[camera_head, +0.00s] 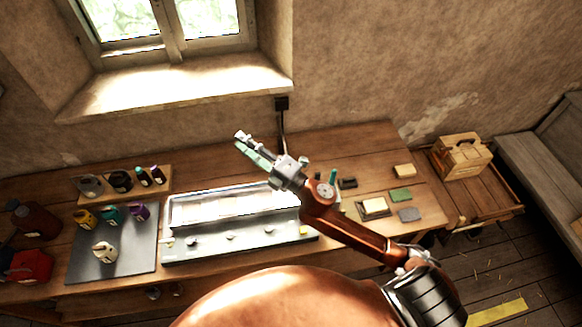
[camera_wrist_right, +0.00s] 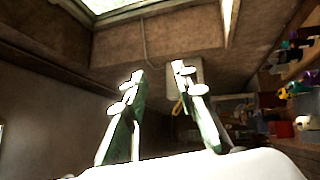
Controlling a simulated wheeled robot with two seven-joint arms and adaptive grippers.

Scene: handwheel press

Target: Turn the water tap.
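I cannot make out a water tap in either view. A long metal trough-like unit (camera_head: 185,250) with small round fittings along its front lies on the bench. My right gripper (camera_head: 243,142) is above and behind this unit, pointing to the upper left towards the wall below the window. In the wrist view the two fingers of my right gripper (camera_wrist_right: 158,73) are apart, with nothing between them. My right forearm hides part of the unit's right end. My left gripper is not in view.
A wooden bench (camera_head: 340,150) holds a dark mat (camera_head: 88,266) with small pots at left and several blocks at right. A dark wall box (camera_head: 282,103) with a cable is behind my gripper. A wooden crate (camera_head: 462,155) stands at right.

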